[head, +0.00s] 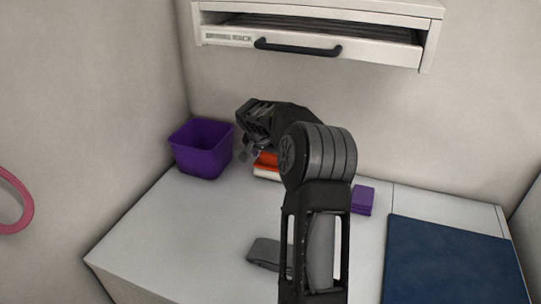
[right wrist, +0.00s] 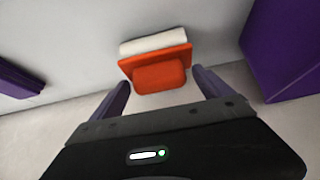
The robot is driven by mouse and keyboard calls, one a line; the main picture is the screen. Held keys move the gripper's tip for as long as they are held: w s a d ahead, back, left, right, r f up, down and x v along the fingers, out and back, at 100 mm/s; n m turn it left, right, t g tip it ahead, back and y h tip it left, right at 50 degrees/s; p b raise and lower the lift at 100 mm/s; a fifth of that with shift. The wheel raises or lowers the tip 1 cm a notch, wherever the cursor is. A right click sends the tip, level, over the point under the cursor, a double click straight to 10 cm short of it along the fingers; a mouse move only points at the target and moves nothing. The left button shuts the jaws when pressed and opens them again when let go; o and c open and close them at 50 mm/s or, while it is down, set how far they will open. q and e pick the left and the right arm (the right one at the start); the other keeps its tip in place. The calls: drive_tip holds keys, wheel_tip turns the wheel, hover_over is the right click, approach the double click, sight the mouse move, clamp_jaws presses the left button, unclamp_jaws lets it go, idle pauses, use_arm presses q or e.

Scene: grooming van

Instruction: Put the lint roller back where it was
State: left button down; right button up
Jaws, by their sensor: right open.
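My right gripper (head: 247,150) is open and empty over the back of the white worktop, beside the purple bin. In the right wrist view its two fingers (right wrist: 160,80) are spread. An orange-and-white object (right wrist: 158,72) stands just beyond and between the fingertips, apparently not gripped. It also shows in the head view (head: 266,165), partly hidden behind my right arm and gripper. I cannot tell for sure whether this is the lint roller; nothing else in view clearly looks like one. My left gripper is not in view.
The purple bin (head: 201,148) stands in the back left corner of the worktop (head: 160,235). A small purple block (head: 362,200) and a dark blue mat (head: 455,262) lie to the right. A shallow drawer unit (head: 320,42) hangs on the wall above. The front left worktop is clear.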

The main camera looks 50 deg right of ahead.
drive_tip(key=shift+r+p, duration=0.25)
drive_tip(key=shift+p, duration=0.05)
drive_tip(key=shift+a+r+b, duration=0.15)
drive_tip(key=shift+b, duration=0.15)
drive_tip(key=b+v, duration=0.2)
drive_tip(key=v, duration=0.9)
drive_tip(key=shift+r, duration=0.15)
drive_tip(key=shift+s+a, duration=0.15)
